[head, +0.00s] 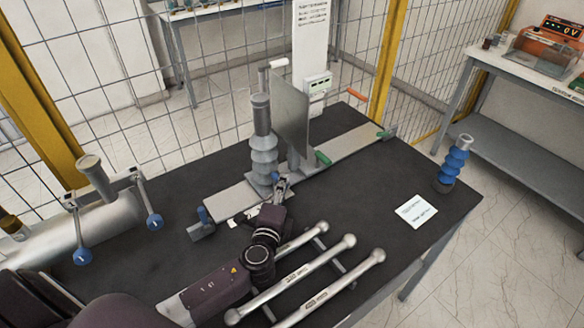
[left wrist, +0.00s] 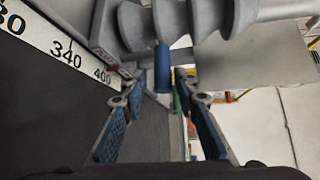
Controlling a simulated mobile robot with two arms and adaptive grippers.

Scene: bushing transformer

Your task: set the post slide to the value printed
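The grey ribbed post (head: 263,155) stands upright at the rail (head: 232,200) on the dark table. Its ribs (left wrist: 175,22) fill the top of the left wrist view. My left gripper (head: 281,183) is low beside the post's foot. In the left wrist view its fingers (left wrist: 160,88) are apart, with a blue cylindrical handle (left wrist: 162,68) between or just beyond the tips; contact is unclear. My right gripper is not in view.
A flat grey plate (head: 291,115) stands just right of the post. Several grey bars (head: 300,275) lie near the front edge. A blue insulator (head: 453,163) stands at the right corner. A horizontal cylinder (head: 80,235) with blue knobs is at left. Wire fencing stands behind.

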